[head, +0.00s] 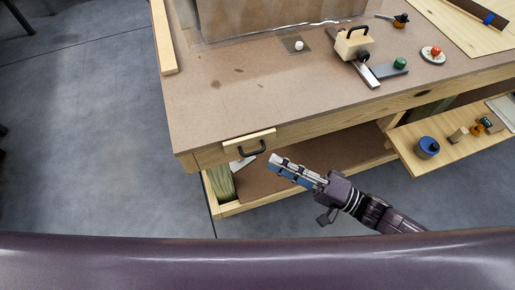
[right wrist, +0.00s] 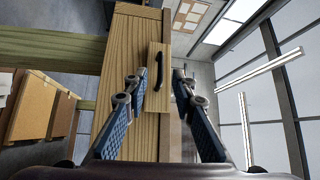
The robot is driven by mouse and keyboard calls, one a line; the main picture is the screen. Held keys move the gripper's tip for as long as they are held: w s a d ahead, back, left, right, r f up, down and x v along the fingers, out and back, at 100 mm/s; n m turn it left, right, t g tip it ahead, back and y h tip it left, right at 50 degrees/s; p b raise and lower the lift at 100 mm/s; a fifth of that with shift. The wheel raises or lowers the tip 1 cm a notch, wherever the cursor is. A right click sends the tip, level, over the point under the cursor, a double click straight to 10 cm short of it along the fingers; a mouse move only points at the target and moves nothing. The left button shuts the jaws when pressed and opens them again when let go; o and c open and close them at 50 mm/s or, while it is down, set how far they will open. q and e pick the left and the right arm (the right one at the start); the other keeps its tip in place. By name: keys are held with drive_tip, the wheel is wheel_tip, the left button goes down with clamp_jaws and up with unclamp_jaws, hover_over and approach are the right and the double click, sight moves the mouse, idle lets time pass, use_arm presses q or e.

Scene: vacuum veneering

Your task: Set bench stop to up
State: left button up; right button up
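A light wooden plate with a black bow handle, which looks like the bench stop (head: 249,143), sits on the front edge of the workbench (head: 215,115), near its left corner. The plate's top edge is about level with the bench top. In the right wrist view the plate (right wrist: 153,92) and its dark handle (right wrist: 157,76) lie ahead, between the fingers. My right gripper (head: 275,163) is open and empty, in front of the bench and a little below and right of the handle, apart from it. It also shows in the right wrist view (right wrist: 160,78). My left gripper is out of view.
On the bench top are a plate with a white knob (head: 298,45), a wooden block with a black handle (head: 353,43) and a green knob (head: 400,63). A lower board holds a blue round container (head: 427,147). Floor left of the bench is clear.

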drive_tip(key=p+x, duration=0.1)
drive_tip(key=x, duration=0.4)
drive_tip(key=shift+w+a+r, duration=0.1)
drive_tip(key=shift+a, duration=0.3)
clamp_jaws()
